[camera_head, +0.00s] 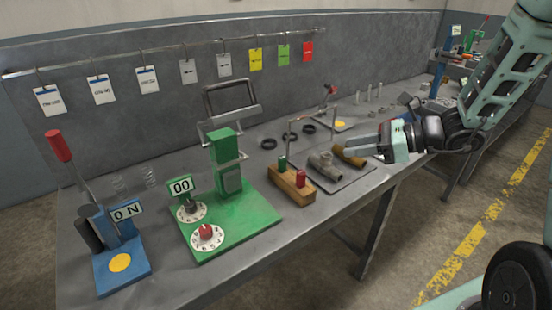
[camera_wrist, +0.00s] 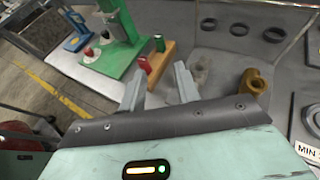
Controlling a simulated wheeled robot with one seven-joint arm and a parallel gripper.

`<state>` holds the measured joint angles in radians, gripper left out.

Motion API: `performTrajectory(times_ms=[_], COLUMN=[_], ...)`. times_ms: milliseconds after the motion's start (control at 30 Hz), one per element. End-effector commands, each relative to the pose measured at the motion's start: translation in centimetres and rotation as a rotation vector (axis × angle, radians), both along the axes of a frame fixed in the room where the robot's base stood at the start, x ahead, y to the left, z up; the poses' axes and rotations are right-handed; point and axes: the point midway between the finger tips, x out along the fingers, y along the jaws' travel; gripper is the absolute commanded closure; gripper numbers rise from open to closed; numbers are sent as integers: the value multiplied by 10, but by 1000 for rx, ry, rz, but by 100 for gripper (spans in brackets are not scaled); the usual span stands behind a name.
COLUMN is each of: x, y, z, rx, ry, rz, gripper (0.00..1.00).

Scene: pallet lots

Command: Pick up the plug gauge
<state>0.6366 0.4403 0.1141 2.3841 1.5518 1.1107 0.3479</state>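The plug gauge appears to be the piece with a green end (camera_head: 282,163) and a red end (camera_head: 300,178) standing in a wooden block (camera_head: 291,188) near the bench's front edge. In the wrist view the red end (camera_wrist: 145,65) and green end (camera_wrist: 159,44) show beyond my fingers, with the wooden block (camera_wrist: 160,66) under them. My gripper (camera_head: 348,146) is above the bench to the right of the block, fingers pointing left. It also shows in the wrist view (camera_wrist: 157,82), open, with nothing between the fingers.
A grey fitting (camera_head: 325,166) and a brass elbow (camera_head: 349,156) lie on a tray (camera_head: 345,181) beside the block. A green fixture (camera_head: 229,225) with dials stands left of it, then a blue lever press (camera_head: 120,255). Black rings (camera_head: 269,143) lie behind.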

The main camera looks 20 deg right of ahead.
Motion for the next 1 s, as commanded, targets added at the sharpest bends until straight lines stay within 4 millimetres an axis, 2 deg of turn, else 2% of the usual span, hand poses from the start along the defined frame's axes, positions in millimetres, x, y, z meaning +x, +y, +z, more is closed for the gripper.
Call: performTrajectory(times_ms=[167,533,867,1000], x=[14,56,71,80], y=[18,73,93,108], z=[-10,-39,-51,-63], rx=[4,2,1,2], ry=[2,2,1,2], rz=[-1,1,1,2], gripper=[68,68,68,68])
